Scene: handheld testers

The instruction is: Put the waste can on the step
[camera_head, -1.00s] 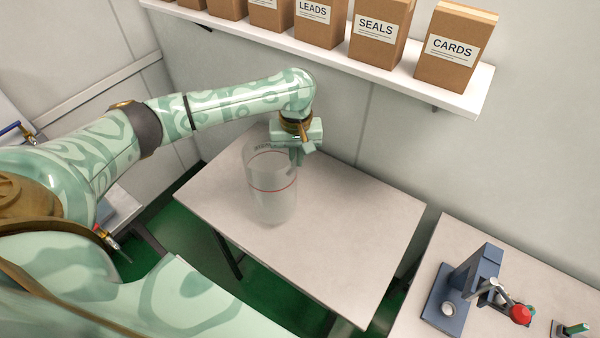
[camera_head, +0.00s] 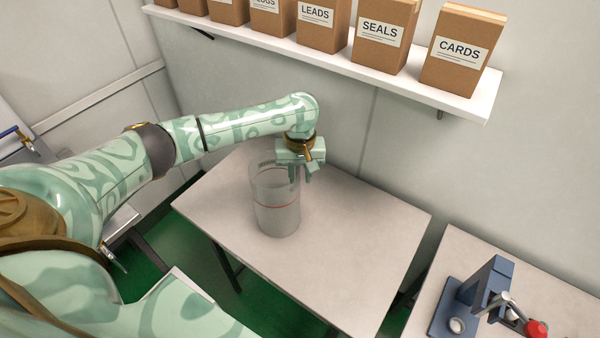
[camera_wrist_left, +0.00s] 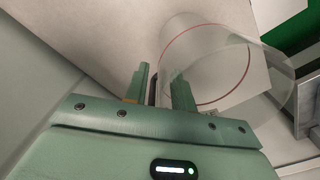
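The waste can (camera_head: 278,215) is a clear, upright cylinder with a red line around it, standing on the pale table. It also shows in the left wrist view (camera_wrist_left: 225,65). My left gripper (camera_head: 307,174) is at the can's rim, on its far right side. In the left wrist view my left gripper (camera_wrist_left: 161,85) has its fingers apart, with the can's edge and a thin dark strip showing between them. I cannot tell whether either finger touches the wall. No separate step can be made out. My right gripper is out of view.
The pale table (camera_head: 350,240) has free room right of the can. A wall shelf (camera_head: 440,92) with several labelled cardboard boxes hangs behind. A second table (camera_head: 420,310) at the right holds a blue device (camera_head: 480,290) with a red knob. The floor is green.

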